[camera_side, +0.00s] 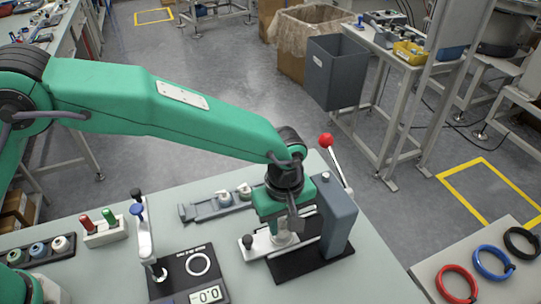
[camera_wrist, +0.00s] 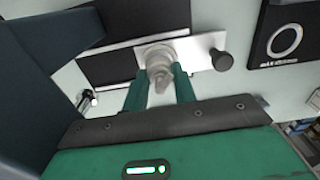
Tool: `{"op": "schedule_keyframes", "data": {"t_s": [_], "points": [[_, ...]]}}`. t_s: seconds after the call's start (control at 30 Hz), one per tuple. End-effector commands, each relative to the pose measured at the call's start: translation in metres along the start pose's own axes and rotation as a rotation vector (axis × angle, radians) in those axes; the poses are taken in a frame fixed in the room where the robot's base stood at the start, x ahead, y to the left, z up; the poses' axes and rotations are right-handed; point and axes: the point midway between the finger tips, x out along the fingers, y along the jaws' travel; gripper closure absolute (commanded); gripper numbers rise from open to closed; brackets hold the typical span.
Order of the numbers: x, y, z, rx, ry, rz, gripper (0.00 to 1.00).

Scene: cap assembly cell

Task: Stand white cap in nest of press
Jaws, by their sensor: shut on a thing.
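The press (camera_side: 338,218) has a dark grey body, a red-balled lever and a black base at the right of the bench. A silver slide plate (camera_side: 259,247) with a black knob sticks out of it; the plate also shows in the wrist view (camera_wrist: 203,45). My gripper (camera_side: 284,229) is low over this plate, beside the press body. In the wrist view its green fingers (camera_wrist: 160,82) are shut on the pale, greyish-white cap (camera_wrist: 160,68). The cap is over the plate at the nest. The nest is mostly hidden; I cannot tell whether the cap is seated.
A grey rail (camera_side: 212,203) with caps lies behind the press. A gauge (camera_side: 188,278) with a display and a small stand is to the left. A holder with red and green handles (camera_side: 105,230) and a cap rack (camera_side: 38,250) are farther left.

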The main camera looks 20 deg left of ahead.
Motion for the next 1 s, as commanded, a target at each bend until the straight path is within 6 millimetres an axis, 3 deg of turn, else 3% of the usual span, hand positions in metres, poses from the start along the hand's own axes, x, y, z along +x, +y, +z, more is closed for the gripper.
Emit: {"op": "schedule_keyframes", "data": {"t_s": [1.0], "points": [[0.006,-0.0001,0.0,0.0,0.0,-0.001,0.82]]}}
